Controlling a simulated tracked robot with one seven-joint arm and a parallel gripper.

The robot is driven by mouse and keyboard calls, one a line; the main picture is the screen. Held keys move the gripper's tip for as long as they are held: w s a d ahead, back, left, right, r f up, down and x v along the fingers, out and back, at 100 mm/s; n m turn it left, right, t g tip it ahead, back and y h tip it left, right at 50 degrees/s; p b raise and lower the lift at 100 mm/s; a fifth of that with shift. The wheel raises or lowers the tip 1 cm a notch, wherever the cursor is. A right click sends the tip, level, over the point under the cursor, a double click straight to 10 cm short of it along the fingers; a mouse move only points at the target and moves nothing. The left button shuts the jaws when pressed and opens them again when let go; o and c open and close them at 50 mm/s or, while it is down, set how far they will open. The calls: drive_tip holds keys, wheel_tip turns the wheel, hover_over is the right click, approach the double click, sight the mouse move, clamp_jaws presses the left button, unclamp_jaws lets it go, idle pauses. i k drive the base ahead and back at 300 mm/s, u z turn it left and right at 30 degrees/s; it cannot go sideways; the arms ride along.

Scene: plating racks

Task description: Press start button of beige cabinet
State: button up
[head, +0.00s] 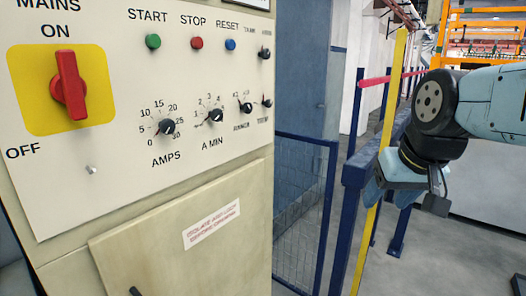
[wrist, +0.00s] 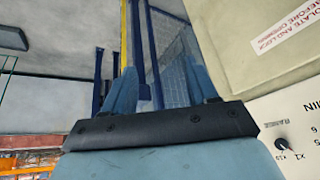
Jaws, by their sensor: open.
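The beige cabinet (head: 160,205) fills the left of the head view. Its green button (head: 153,41) sits under the word START on the panel's upper part. My gripper (head: 390,193) hangs to the right of the cabinet, well apart from the green button, with nothing between its fingers. In the wrist view my gripper (wrist: 163,88) is open, its two blue fingers spread. The cabinet (wrist: 245,75) is on the right there, with a label and one knob showing. The green button is out of the wrist view.
A red STOP button (head: 197,42) and a blue RESET button (head: 230,44) are beside the green one. Several black knobs and a red mains switch (head: 69,85) are on the panel. A blue mesh fence (head: 303,190) and a yellow post (head: 380,150) stand right of the cabinet.

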sight(152, 41)
drive_tip(key=u, duration=1.1)
drive_tip(key=i, duration=0.2)
drive_tip(key=u, duration=0.15)
